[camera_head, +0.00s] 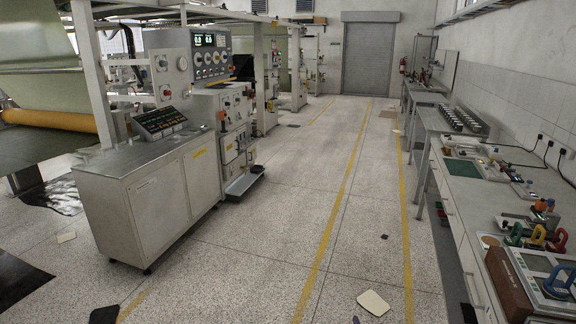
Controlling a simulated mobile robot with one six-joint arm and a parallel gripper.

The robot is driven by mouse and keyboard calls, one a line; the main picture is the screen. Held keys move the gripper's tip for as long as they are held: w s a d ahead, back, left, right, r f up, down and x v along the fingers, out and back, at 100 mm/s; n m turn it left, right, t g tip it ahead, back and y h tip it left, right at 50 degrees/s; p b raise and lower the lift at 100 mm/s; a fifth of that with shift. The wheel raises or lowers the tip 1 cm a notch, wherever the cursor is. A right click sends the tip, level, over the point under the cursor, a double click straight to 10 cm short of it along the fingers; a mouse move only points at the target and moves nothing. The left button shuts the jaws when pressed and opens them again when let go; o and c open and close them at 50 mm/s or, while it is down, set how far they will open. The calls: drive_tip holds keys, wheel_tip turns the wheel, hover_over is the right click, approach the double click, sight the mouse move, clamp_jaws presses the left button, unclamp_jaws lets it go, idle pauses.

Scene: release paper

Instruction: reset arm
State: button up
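Neither my arm nor my gripper shows in the head view. A large machine on the left carries a wide greenish sheet (40,92) with a yellow-orange roller (62,120) under it. I cannot tell whether the sheet is paper.
A grey cabinet (160,205) with a control panel stands left of centre. A long workbench (465,215) with instruments lines the right wall. The speckled floor between them is mostly open, with yellow lines and a cream flat piece (373,303). A shutter door (368,58) closes the far end.

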drive_tip(key=s+a+f+g+h+b, duration=0.1)
drive_tip(key=s+a+f+g, duration=0.3)
drive_tip(key=s+f, duration=0.55)
drive_tip(key=s+a+f+g+h+b, duration=0.1)
drive_tip(key=s+a+f+g, duration=0.3)
drive_tip(key=s+f, duration=0.55)
drive_tip(key=s+a+n+g+y, duration=0.2)
drive_tip(key=s+a+n+g, duration=0.2)
drive_tip(key=s+g, duration=0.7)
drive_tip(key=s, duration=1)
drive_tip(key=shift+s, duration=0.3)
